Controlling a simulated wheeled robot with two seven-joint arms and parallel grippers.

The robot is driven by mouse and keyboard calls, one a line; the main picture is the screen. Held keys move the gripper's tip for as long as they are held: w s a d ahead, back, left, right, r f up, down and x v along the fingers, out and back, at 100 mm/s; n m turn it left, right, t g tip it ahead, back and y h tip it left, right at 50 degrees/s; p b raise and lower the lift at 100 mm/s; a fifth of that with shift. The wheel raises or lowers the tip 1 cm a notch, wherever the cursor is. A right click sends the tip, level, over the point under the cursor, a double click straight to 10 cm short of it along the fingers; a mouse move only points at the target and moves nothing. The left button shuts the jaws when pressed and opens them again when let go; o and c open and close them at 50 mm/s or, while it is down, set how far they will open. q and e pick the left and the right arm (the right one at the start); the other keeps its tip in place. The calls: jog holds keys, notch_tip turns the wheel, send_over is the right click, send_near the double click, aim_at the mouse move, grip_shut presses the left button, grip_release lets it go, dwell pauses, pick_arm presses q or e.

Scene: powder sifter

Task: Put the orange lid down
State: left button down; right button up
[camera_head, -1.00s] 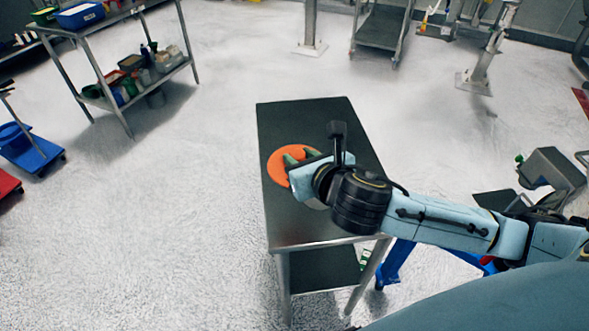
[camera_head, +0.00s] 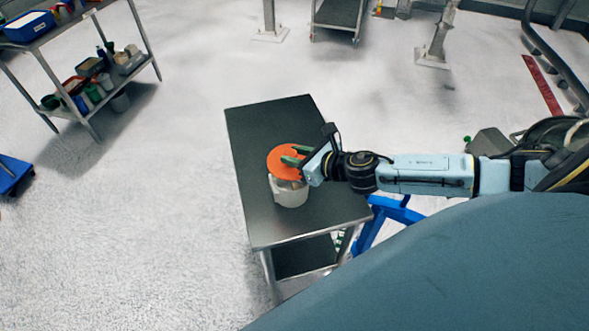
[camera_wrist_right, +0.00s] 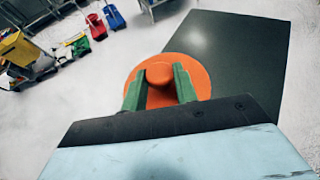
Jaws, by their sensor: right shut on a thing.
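The orange lid (camera_head: 282,160) is a round disc with a raised knob, seen in the middle of the head view above the dark table (camera_head: 262,222). My right gripper (camera_head: 293,156) is shut on the lid, with its green fingers on either side. In the right wrist view, the fingers of my right gripper (camera_wrist_right: 160,85) hold the knob of the lid (camera_wrist_right: 185,62). A white round container (camera_head: 290,192) stands on the table just below the lid in the head view. The lid hides part of the container's top; I cannot tell whether they touch. My left gripper is out of view.
The table's far end and left side are bare. A shelf unit (camera_head: 95,75) with bins and bottles stands at the upper left, away from the table. A blue frame (camera_head: 390,218) stands at the table's right side.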

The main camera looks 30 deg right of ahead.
jog(key=shift+f+b, duration=0.65)
jog(key=shift+f, duration=1.75)
jog(key=shift+f, duration=0.25)
jog(key=o, duration=0.9)
jog(key=shift+o, duration=0.2)
